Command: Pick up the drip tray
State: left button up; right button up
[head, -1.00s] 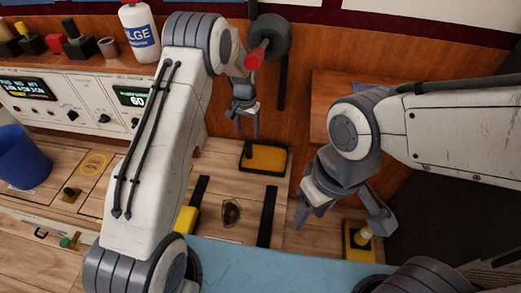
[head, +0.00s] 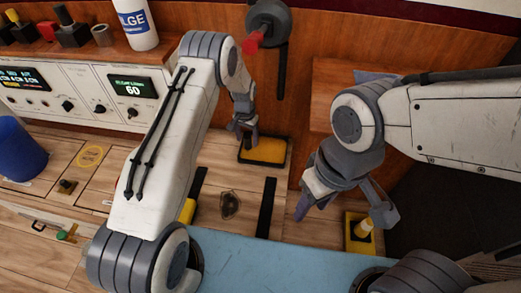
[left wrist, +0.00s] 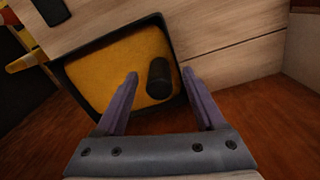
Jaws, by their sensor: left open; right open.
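The drip tray looks like the shallow black-rimmed tray with a yellow inside (head: 270,151), lying on the wooden top at the back, against the wooden panel. In the left wrist view the tray (left wrist: 105,75) shows a short black upright knob (left wrist: 158,78) near one side. My left gripper (head: 246,138) is open above the tray's left part. In the left wrist view the fingertips (left wrist: 160,75) stand on either side of the knob, with nothing gripped; their exact height above it is unclear. My right gripper (head: 343,211) is open and empty, further right and nearer.
A yellow block with a yellow peg (head: 362,231) is below my right gripper. Two black strips, one of them (head: 266,208), flank a dark patch (head: 230,205). A red-handled grey fixture (head: 266,24) hangs above the tray. A blue bin (head: 20,150) stands left.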

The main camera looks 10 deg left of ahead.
pick_arm(q)
jog(key=shift+c, duration=0.3)
grip_shut()
jog(key=shift+r, duration=0.1)
dwell(1.0)
